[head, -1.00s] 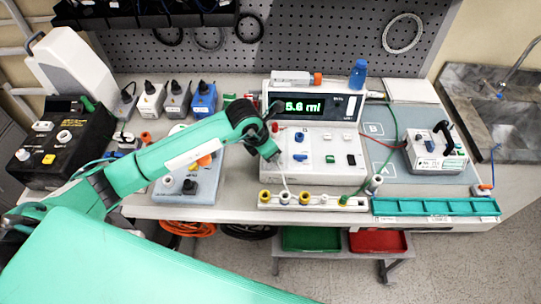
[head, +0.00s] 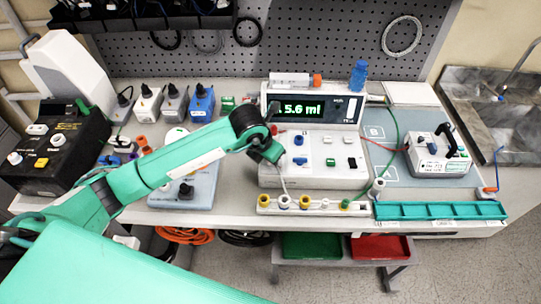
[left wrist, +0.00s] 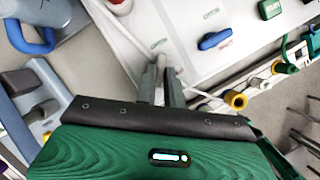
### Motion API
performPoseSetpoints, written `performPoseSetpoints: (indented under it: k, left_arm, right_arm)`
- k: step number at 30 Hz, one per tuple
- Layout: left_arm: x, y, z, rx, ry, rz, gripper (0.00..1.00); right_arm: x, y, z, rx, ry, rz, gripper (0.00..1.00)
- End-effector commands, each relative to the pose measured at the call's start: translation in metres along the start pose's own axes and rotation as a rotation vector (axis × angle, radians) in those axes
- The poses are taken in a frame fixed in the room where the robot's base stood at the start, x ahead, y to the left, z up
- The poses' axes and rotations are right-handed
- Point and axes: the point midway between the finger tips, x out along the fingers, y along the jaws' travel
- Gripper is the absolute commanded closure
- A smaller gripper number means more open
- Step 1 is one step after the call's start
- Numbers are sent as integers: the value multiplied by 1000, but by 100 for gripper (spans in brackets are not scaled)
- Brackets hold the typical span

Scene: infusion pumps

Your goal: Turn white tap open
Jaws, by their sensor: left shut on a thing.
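My left gripper (left wrist: 162,85) is shut on a slim pale piece at the left front of the white pump unit. Its fingers hide most of that piece, so I cannot tell for sure that it is the white tap or how it is turned. In the head view my left gripper (head: 281,178) reaches down at the left part of the pump's sloped panel (head: 315,177). A flat blue tap (left wrist: 217,39) sits on the panel apart from the fingers. My right gripper is not in view.
A strip (head: 314,209) with several coloured knobs lies along the front edge. The pump's display (head: 305,109) reads 5.6 ml. A teal tray (head: 440,211) and a white device with a black lever (head: 440,158) are at right. A black box (head: 45,158) stands at left.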

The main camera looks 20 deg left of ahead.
Motion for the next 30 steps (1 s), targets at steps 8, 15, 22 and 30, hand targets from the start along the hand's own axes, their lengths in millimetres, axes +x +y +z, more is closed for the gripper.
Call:
performPoseSetpoints:
  k: [8,15,22,30]
  left_arm:
    - [-1,1,1,-1,-2,1,68]
    - [-2,0,0,0,-2,0,68]
    - [-33,1,0,2,-7,1,68]
    - [-95,1,1,2,-7,2,68]
  right_arm:
    - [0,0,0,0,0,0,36]
    - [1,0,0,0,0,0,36]
    - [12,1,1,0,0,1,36]
    - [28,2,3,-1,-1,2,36]
